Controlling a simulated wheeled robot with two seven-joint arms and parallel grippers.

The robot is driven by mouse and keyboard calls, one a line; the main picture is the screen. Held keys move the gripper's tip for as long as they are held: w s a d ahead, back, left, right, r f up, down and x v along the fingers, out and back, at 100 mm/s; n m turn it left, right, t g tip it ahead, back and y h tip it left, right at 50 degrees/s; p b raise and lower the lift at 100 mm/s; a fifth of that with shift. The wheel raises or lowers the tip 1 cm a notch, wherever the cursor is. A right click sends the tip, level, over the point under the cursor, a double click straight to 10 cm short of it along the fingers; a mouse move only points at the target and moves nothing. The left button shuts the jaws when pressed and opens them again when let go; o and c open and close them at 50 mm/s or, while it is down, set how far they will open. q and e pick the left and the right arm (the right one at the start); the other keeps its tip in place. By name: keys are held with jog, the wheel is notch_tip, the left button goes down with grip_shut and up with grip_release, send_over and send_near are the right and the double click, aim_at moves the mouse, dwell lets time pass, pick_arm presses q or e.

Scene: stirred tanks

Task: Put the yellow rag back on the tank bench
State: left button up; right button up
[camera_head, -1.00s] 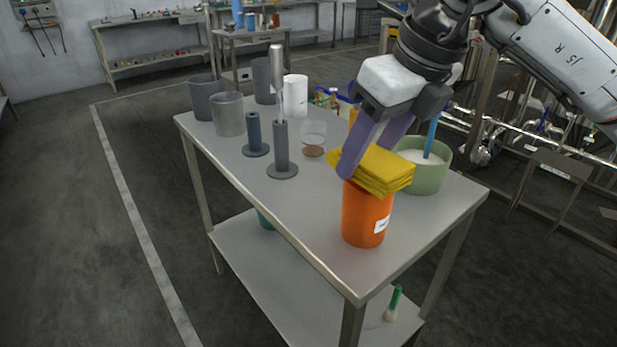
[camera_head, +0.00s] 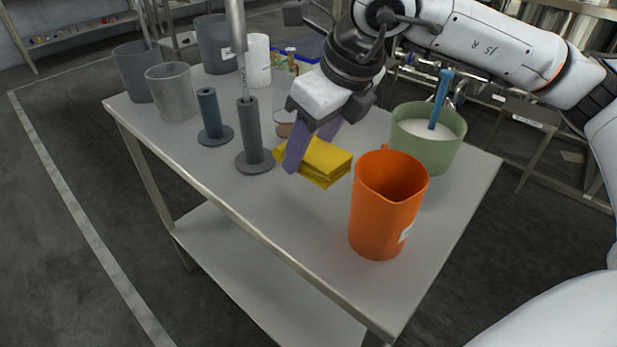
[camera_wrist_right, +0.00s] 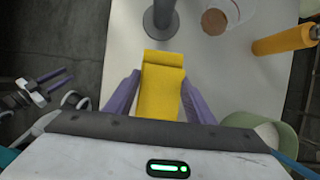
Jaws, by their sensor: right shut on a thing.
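The folded yellow rag (camera_head: 327,164) is between the purple fingers of my right gripper (camera_head: 312,150), which is shut on it. In the wrist view the rag (camera_wrist_right: 160,90) lies lengthwise between both fingertips (camera_wrist_right: 160,92). The rag is low over the grey tank bench (camera_head: 300,225), behind and left of the orange jug (camera_head: 385,210); whether its underside touches the top cannot be told. In the wrist view, what looks like my left gripper (camera_wrist_right: 70,76) is at the left edge, its two fingers apart and empty.
Grey stirrer stands (camera_head: 253,140) are just left of the rag. A green tub (camera_head: 428,150) with white contents and a blue stick stands right. Grey beakers (camera_head: 170,95) and a white cylinder (camera_head: 258,62) stand farther back. The bench's front left is bare.

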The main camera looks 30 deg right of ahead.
aim_at(310, 190)
notch_tip(310, 190, down, 6)
jog(key=shift+r, duration=0.2)
jog(key=shift+f+b, duration=0.2)
jog(key=shift+b, duration=0.3)
jog(key=o, duration=1.1)
jog(key=shift+r, duration=0.1)
